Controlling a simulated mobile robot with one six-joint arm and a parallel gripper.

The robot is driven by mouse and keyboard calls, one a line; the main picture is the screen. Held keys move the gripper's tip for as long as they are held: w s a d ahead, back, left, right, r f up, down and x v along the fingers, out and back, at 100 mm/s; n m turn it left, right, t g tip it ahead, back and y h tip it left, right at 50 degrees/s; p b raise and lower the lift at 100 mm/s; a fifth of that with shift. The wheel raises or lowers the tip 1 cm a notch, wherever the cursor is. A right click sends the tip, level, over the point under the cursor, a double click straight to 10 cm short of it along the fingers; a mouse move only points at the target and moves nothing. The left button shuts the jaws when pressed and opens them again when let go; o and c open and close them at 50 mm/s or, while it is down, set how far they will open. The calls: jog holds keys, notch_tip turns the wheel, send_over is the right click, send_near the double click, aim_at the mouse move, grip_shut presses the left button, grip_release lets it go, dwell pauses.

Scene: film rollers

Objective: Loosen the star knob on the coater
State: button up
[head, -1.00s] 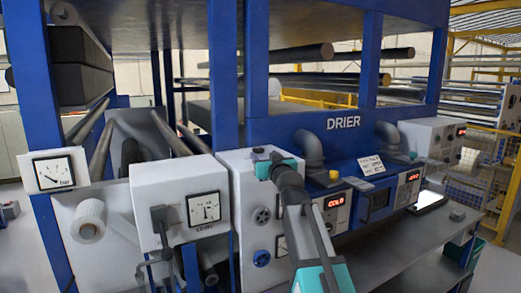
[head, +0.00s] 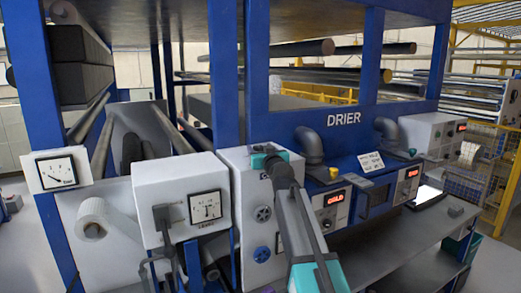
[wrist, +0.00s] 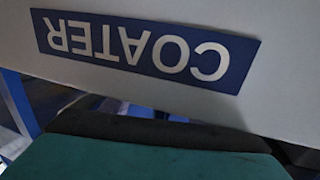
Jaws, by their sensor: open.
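The coater is the light grey panel (head: 240,205) left of the drier. Its front carries a grey lobed knob (head: 263,214) and a blue knob (head: 262,254) below it; I cannot tell for sure which is the star knob. My arm runs up from the bottom to the panel's top, ending in a teal part of my gripper (head: 264,157) above the knobs. The arm covers the panel's right side. In the wrist view, the blue COATER label (wrist: 148,50) appears upside down and close; a teal and black part of my gripper (wrist: 150,150) fills the bottom. No knob shows there.
A white box with a dial (head: 180,205) and a dark lever stands left of the panel. The drier (head: 345,122), with pipes and red displays, stands right. A grey shelf (head: 400,240) runs below it. Blue posts frame the machine.

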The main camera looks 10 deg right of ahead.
jog(key=c, duration=1)
jog(key=shift+c, duration=0.2)
